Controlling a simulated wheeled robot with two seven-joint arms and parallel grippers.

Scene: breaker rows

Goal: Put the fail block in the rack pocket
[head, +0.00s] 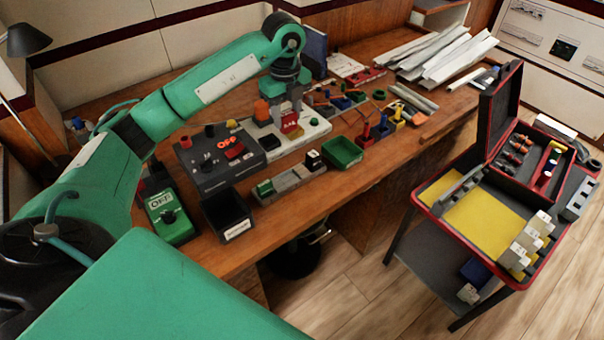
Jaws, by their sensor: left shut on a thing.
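My left gripper (289,112) points down over the white panel (272,152) on the wooden bench. It is shut on a small red block (291,124), which I take to be the fail block; any lettering on it is too small to read. I cannot tell whether the block touches the panel or is just above it. A grey rack (290,185) lies near the bench's front edge, with a green block (264,188) at its left end and a black-and-white block (313,160) at its right end. Its middle looks empty. My right gripper is not in view.
A dark control box (218,158) with an orange sign stands left of the panel. A black bin (227,215) and a green bin (342,153) flank the rack. A green OFF box (170,217) stands front left. A red-edged cart (465,205) stands right.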

